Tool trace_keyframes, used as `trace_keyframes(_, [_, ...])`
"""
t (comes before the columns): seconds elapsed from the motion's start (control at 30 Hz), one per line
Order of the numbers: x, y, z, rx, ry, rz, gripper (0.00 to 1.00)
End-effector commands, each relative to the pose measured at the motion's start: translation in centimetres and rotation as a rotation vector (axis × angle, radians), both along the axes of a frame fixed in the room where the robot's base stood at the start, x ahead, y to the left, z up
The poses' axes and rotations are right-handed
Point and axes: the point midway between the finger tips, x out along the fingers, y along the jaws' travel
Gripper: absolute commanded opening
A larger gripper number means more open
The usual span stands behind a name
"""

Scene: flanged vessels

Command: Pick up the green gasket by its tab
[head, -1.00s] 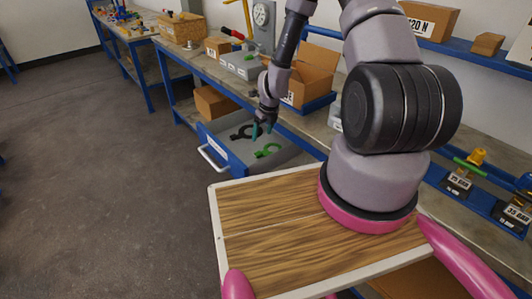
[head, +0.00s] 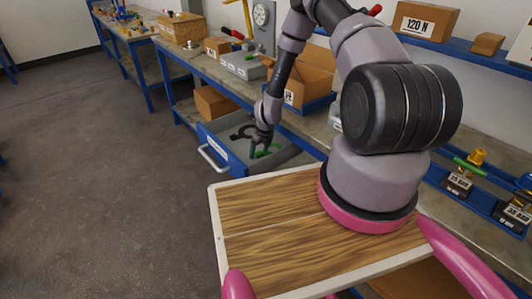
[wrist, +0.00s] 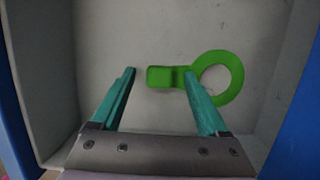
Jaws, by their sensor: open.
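The green gasket (wrist: 234,66) lies on the light grey floor of an open drawer (head: 218,135). It is a ring with a flat tab (wrist: 159,77) sticking out to the left in the wrist view. In the head view the gasket (head: 270,150) is partly hidden by my gripper (head: 259,152). My gripper (wrist: 160,72) is open, with its teal fingers on either side of the tab in the wrist view. The right fingertip overlaps the neck between tab and ring. The left fingertip is apart from the tab. Nothing is held; the height above the tab is hard to tell.
The workbench (head: 215,75) above carries a cardboard box (head: 312,75) and a grey box (head: 243,66). The floor to the left is clear.

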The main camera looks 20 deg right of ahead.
Motion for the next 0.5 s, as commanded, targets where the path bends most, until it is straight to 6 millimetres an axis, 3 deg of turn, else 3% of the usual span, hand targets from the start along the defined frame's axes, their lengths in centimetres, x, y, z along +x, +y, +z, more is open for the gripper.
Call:
trace_keyframes(0.17, [0.01,0.00,-0.01,0.000,0.000,0.000,0.78])
trace_keyframes(0.37, [0.01,-0.01,0.00,0.000,0.000,0.001,0.05])
trace_keyframes(0.5, [0.02,0.00,0.01,0.000,0.000,0.001,0.02])
